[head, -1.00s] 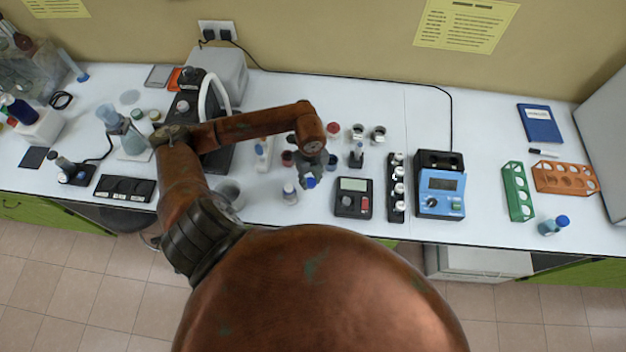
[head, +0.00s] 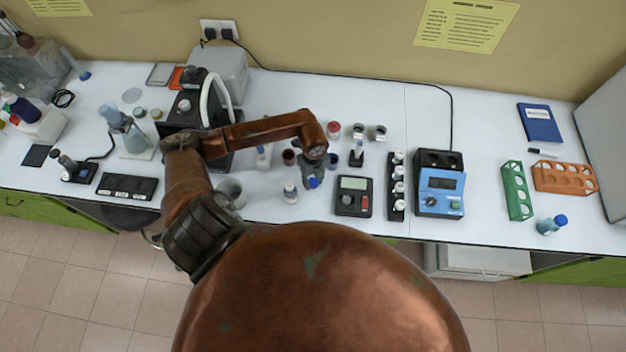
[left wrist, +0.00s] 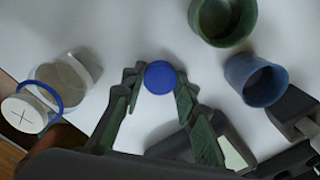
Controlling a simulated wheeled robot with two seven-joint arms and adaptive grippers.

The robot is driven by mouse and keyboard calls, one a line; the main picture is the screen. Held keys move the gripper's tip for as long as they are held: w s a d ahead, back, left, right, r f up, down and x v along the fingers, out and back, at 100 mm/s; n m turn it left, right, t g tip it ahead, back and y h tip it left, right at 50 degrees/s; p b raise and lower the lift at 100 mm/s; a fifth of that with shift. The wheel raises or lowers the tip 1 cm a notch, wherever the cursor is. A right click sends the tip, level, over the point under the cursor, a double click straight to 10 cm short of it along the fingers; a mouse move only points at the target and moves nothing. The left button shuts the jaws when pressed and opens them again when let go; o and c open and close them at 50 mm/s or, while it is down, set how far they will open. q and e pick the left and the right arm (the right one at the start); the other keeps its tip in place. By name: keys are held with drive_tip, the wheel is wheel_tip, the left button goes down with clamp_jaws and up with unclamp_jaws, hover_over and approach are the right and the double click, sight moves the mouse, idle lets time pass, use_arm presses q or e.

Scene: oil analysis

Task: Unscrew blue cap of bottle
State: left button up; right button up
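A blue cap (left wrist: 160,77) shows from above in the left wrist view, between the fingertips of my left gripper (left wrist: 160,84). The fingers stand apart on either side of it, very close; I cannot tell if they touch it. In the head view the blue cap (head: 314,182) shows just below my left gripper (head: 314,168), which points down at the bench. The bottle under this cap is hidden. My right gripper is not in view.
A green cup (left wrist: 222,20) and a blue cup (left wrist: 262,85) are close on the right in the wrist view. A meter (head: 353,196) and a vial rack (head: 397,187) stand to the right.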

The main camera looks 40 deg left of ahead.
sight(313, 182)
use_arm(q)
drive_tip(key=o, duration=0.4)
drive_tip(key=shift+r, duration=0.3)
wheel_tip(313, 182, up, 12)
drive_tip(key=b, duration=0.1)
drive_tip(key=shift+f, duration=0.15)
